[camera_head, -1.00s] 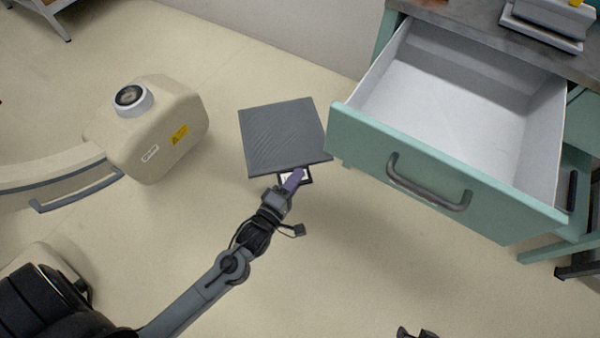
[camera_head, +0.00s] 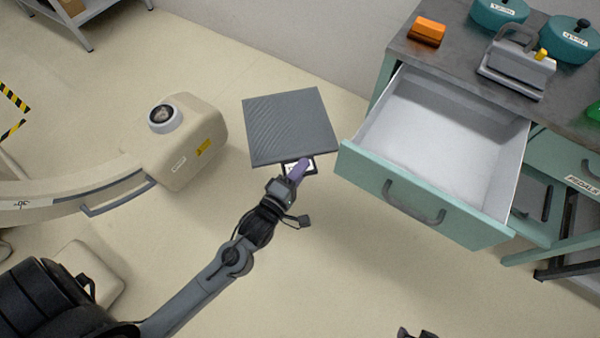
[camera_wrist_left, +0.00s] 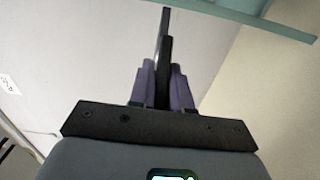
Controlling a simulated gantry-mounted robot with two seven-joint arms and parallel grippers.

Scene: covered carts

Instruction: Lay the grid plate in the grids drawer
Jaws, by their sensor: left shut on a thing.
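The grid plate (camera_head: 290,124) is a dark grey, finely lined square with a small handle frame and a white label at its near edge. My left gripper (camera_head: 299,172) is shut on that near edge and holds the plate out in front of the arm. In the left wrist view the plate shows edge-on as a thin dark strip (camera_wrist_left: 164,50) between the purple fingers (camera_wrist_left: 162,84). The open drawer (camera_head: 398,189), teal-fronted with a white inside, is just right of the plate. It looks empty. No label shows on its front. A small dark part at the bottom edge may be my right gripper; its jaws cannot be made out.
The cart top (camera_head: 440,60) holds an orange block (camera_head: 427,31), a grey device (camera_head: 517,70) and teal lidded pots (camera_head: 498,12). A labelled drawer (camera_head: 570,165) is at the right. A beige C-shaped machine (camera_head: 180,140) stands left of the plate. The floor between is clear.

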